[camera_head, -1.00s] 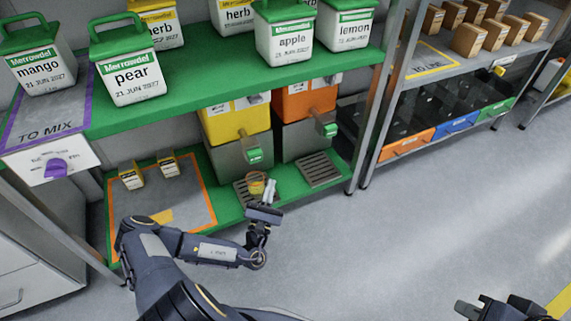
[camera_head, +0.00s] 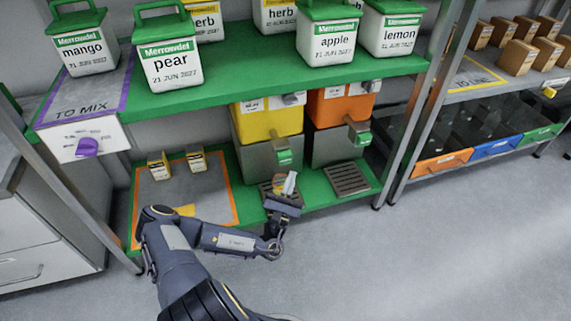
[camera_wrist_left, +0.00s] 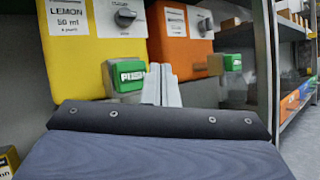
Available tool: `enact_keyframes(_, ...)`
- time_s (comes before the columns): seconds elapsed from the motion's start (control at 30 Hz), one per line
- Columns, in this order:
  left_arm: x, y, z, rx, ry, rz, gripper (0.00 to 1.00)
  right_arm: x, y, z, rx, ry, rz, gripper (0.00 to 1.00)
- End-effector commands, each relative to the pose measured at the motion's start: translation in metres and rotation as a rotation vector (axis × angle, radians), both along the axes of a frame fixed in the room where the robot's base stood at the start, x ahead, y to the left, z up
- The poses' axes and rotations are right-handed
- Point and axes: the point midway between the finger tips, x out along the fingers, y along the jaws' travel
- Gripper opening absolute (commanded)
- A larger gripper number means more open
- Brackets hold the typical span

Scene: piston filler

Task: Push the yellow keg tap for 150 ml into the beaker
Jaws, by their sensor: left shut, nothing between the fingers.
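The yellow keg (camera_head: 270,122) stands on the lower green shelf. Its label in the left wrist view (camera_wrist_left: 75,55) reads LEMON, 50 ml a push. Its green tap (camera_head: 284,157) faces out; in the left wrist view (camera_wrist_left: 125,75) it reads PUSH. My left gripper (camera_head: 290,184) is shut and empty, just in front of and below the tap. In the left wrist view its fingertips (camera_wrist_left: 160,82) are just right of the tap; I cannot tell if they touch. The beaker (camera_head: 278,184), with something yellowish, sits under the tap, partly hidden by my gripper. My right gripper is out of view.
An orange keg (camera_head: 340,105) with its own green tap (camera_head: 364,139) stands just to the right, above a bare drip grate (camera_head: 347,179). An orange-edged mat (camera_head: 165,205) with small yellow boxes lies left. The upper green shelf (camera_head: 250,80) overhangs the kegs.

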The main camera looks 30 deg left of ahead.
Motion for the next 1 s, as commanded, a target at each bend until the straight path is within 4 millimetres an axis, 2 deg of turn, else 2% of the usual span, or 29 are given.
enact_keyframes(0.07, 0.007, 0.009, -0.002, 0.003, -0.003, 0.003, 0.00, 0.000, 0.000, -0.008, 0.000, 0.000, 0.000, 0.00)
enact_keyframes(0.33, 0.021, 0.025, 0.001, 0.001, -0.001, 0.001, 0.00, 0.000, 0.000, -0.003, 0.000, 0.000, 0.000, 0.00)
enact_keyframes(1.0, 0.023, 0.027, 0.000, -0.001, 0.001, 0.001, 0.00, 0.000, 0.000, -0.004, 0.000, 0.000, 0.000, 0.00)
